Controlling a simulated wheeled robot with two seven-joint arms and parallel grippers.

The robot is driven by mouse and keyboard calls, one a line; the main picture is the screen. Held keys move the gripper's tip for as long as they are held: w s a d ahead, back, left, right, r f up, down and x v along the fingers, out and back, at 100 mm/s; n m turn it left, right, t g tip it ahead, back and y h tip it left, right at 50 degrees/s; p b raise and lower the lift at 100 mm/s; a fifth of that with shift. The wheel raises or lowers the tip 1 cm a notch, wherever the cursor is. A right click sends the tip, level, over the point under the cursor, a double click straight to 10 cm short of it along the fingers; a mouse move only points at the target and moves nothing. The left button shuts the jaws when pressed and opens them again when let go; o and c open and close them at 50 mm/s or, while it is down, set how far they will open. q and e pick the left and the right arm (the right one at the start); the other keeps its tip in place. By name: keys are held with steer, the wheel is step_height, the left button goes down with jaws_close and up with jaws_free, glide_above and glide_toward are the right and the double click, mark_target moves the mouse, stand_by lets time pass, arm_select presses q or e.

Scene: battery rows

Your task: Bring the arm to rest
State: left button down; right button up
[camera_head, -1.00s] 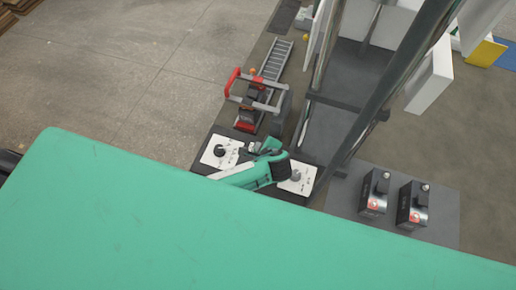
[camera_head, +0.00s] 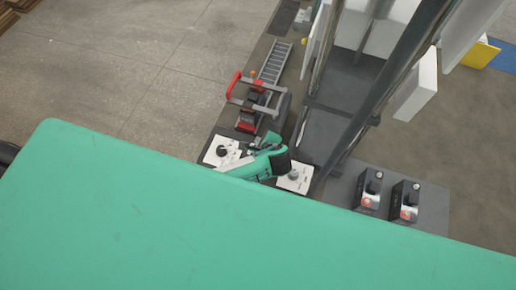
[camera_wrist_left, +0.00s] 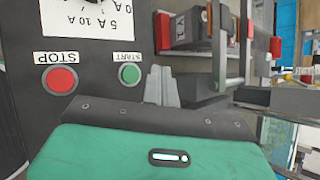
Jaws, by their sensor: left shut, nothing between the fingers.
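My left arm shows in the head view as a short teal and dark piece, with the left gripper (camera_head: 247,147) at its end, beside the white dial panels. In the left wrist view the gripper's fingers (camera_wrist_left: 162,87) are together and empty, in front of a dark panel. On that panel are a red STOP button (camera_wrist_left: 62,79) and a green START button (camera_wrist_left: 130,74). The fingers are just right of the green button; I cannot tell whether they touch anything. My right gripper is not in view.
White dial panels (camera_head: 222,152) and (camera_head: 294,179) lie on either side of the arm. A red-handled device (camera_head: 250,108) and a grey rail (camera_head: 275,62) stand beyond. Two dark boxes (camera_head: 369,189) and (camera_head: 404,202) sit right of the metal frame (camera_head: 385,55).

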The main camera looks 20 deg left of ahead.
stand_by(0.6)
arm_select(q)
steer(key=s+a+r+n+g+h, duration=0.25)
steer(key=s+a+r+n, duration=0.25)
steer(key=s+r+n, duration=0.5)
steer(key=s+a+r+n+g+h, duration=0.1)
steer(key=s+a+r+n+h, duration=0.45)
steer(key=s, duration=0.65)
step_height(320, 180, down, 33)
steer(key=d+n+g+y+b, duration=0.1)
steer(key=y+b, duration=0.1)
steer(key=b, duration=0.2)
steer(key=s+a+f+b, duration=0.1)
steer(key=s+f+b, duration=0.1)
steer(key=s+f, duration=0.7)
steer(key=s+a+f+g+b, duration=0.1)
steer(key=s+a+f+b, duration=0.1)
steer(key=s+f, duration=0.8)
step_height(320, 180, down, 7)
steer(key=shift+s, duration=0.2)
